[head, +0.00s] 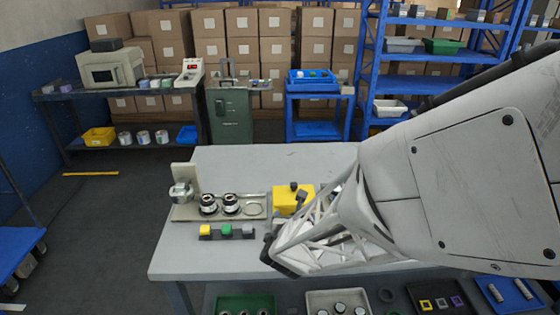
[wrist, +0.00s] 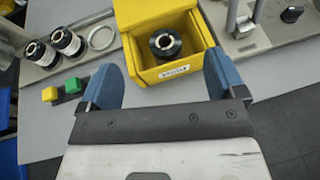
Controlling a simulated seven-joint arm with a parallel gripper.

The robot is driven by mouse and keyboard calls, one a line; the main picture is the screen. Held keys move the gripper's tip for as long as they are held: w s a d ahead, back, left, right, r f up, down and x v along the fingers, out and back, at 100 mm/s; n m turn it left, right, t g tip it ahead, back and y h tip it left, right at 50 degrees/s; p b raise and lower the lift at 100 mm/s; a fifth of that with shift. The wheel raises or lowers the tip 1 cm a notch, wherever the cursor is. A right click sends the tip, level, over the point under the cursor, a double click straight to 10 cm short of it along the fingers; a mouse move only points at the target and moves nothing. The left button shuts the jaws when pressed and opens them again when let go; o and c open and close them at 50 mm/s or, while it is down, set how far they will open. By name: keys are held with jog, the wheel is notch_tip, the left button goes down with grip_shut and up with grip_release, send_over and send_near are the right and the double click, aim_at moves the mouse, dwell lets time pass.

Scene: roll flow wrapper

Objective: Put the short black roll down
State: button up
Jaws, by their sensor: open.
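The short black roll (wrist: 167,45) stands in the yellow bin (wrist: 145,74) in the wrist view, its pale core facing up. The bin has a white label on its near wall. My gripper (wrist: 163,78) is open, its two blue fingers spread wide on either side of the bin's near end. Nothing is between the fingers except part of the bin, and they do not touch the roll. In the head view the yellow bin (head: 284,203) sits on the grey table, partly covered by my arm. My fingertips are hard to make out there.
Two black rolls with pale cores (head: 208,204) stand on a beige plate (head: 190,213) left of the bin, beside an empty ring (head: 252,209). The table's left front (head: 190,255) is clear.

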jog(key=s+d+r+m+g+h, duration=0.3)
jog(key=s+d+r+m, duration=0.3)
jog(key=m, duration=0.3)
jog(key=s+d+r+m+g+h, duration=0.3)
jog(key=s+d+r+m, duration=0.15)
jog(key=d+m, duration=0.45)
jog(key=s+a+r+m+g+y, duration=0.2)
jog(key=s+r+m+y, duration=0.1)
jog(key=s+m, duration=0.4)
jog(key=s+a+r+m+g+y, duration=0.1)
jog(key=s+r+m+y, duration=0.3)
jog(key=s+m, duration=0.4)
jog(key=shift+s+a+m+g+y, duration=0.3)
jog(key=shift+a+m+g+y, duration=0.15)
jog(key=shift+g+y, duration=0.4)
